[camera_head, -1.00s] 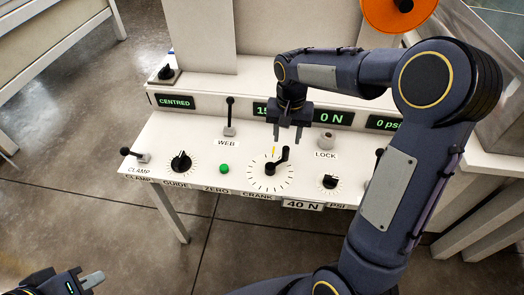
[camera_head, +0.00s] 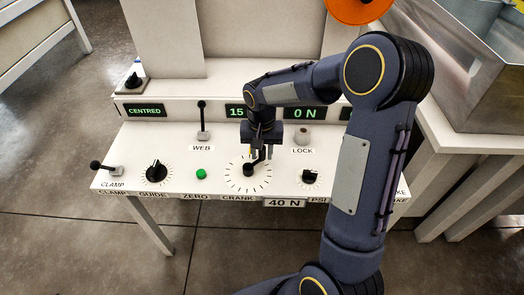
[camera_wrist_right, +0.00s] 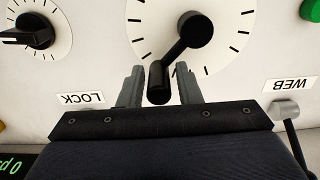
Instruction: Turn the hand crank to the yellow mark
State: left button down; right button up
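The black hand crank (camera_head: 249,169) sits on a white dial marked CRANK (camera_head: 236,187) on the console; its arm points up and to the right in the head view. In the right wrist view the crank's knob (camera_wrist_right: 159,82) stands between the two grey fingers of my right gripper (camera_wrist_right: 160,88), with a small gap on each side. My right gripper (camera_head: 262,152) is open over the far side of the dial in the head view. The yellow mark is not visible now; the gripper covers that part of the dial. My left gripper is out of view.
The WEB lever (camera_head: 203,121) stands upright left of the gripper, and the grey LOCK knob (camera_head: 303,137) is close on its right. The green ZERO button (camera_head: 201,174), GUIDE knob (camera_head: 156,171) and PSI knob (camera_head: 309,176) flank the dial. Displays stand behind.

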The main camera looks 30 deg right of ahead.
jog(key=c, duration=0.5)
jog(key=shift+s+d, duration=0.1)
jog(key=shift+w+n+p, duration=0.3)
jog(key=shift+n+p, duration=0.05)
jog(key=shift+n, duration=0.45)
jog(key=shift+c, duration=0.2)
jog(key=shift+w+a+n+p, duration=0.25)
jog(key=shift+a+n+p, duration=0.05)
jog(key=shift+n, duration=0.35)
jog(key=shift+w+a+n+p, duration=0.25)
jog(key=shift+n, duration=0.4)
jog(key=shift+w+a+f+n+p, duration=0.1)
jog(key=shift+w+a+n+p, duration=0.2)
jog(key=shift+n, duration=0.55)
jog(key=shift+w+a+n+p, duration=0.25)
jog(key=shift+a+n+p, duration=0.05)
jog(key=shift+n, duration=0.5)
jog(key=shift+w+a+f+n+p, duration=0.1)
jog(key=shift+w+a+n+p, duration=0.2)
jog(key=shift+n, duration=0.55)
grip_shut()
jog(key=o, duration=0.9)
grip_release()
jog(key=shift+r, duration=0.15)
jog(key=shift+d, duration=0.1)
jog(key=shift+r, duration=0.1)
